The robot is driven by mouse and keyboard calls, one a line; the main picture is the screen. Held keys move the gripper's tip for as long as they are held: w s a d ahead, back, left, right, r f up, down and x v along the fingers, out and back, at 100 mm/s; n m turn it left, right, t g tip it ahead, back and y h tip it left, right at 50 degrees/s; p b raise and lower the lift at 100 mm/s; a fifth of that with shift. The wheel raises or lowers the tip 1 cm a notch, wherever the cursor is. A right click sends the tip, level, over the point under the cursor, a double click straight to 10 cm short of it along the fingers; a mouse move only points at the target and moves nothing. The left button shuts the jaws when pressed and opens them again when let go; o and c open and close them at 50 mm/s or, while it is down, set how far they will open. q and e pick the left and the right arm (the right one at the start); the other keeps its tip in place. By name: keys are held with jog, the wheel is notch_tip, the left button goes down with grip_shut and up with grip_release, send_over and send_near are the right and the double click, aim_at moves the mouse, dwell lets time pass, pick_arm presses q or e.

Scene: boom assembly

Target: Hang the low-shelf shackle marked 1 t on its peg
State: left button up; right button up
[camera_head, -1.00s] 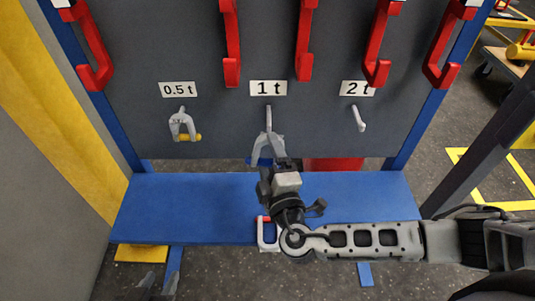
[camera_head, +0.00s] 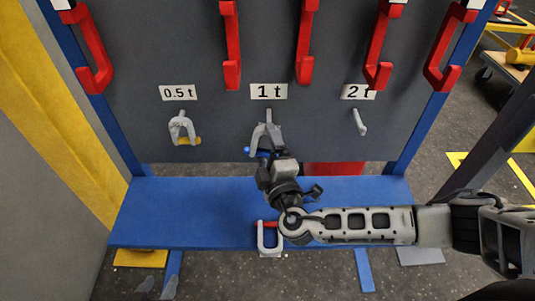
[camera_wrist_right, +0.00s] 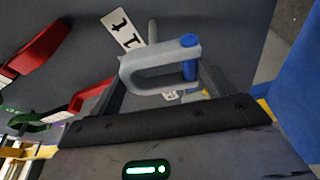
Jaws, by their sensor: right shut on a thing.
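The grey shackle with a blue pin (camera_wrist_right: 155,77) is in my right gripper, close in front of the panel. In the head view its grey part partly shows just below the 1 t label (camera_head: 268,92), with the blue pin at its left. The 1 t peg (camera_head: 269,114) sticks out under the label; the shackle's top overlaps it. I cannot tell whether the peg passes through the shackle. My right gripper (camera_head: 268,155) is shut on the shackle.
A shackle with a yellow pin (camera_head: 184,127) hangs on the 0.5 t peg. The 2 t peg (camera_head: 359,122) is bare. A red-pinned shackle (camera_head: 268,240) is at the front edge of the blue shelf (camera_head: 180,215). Red hooks (camera_head: 231,45) line the panel above.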

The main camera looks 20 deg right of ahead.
jog(key=shift+w+d, duration=0.25)
jog(key=shift+w, duration=0.8)
jog(key=shift+w+d+f+b, duration=0.1)
jog(key=shift+w+d+b, duration=0.15)
jog(key=shift+w, duration=0.45)
jog(key=shift+w+d+b, duration=0.15)
jog(key=shift+w+b, duration=0.05)
jog(key=shift+w, duration=0.5)
pick_arm(q)
jog(key=shift+d+f+h+b, duration=0.35)
jog(key=shift+f+b, duration=0.4)
jog(key=shift+b, duration=0.75)
pick_arm(e)
jog(key=shift+w+d+f, duration=0.2)
jog(key=shift+w+f, duration=0.4)
jog(key=shift+f, duration=0.25)
pick_arm(q)
jog(key=shift+r, duration=0.1)
pick_arm(e)
jog(key=o, duration=1.3)
pick_arm(q)
jog(key=shift+w, duration=0.1)
pick_arm(e)
jog(key=shift+f, duration=0.1)
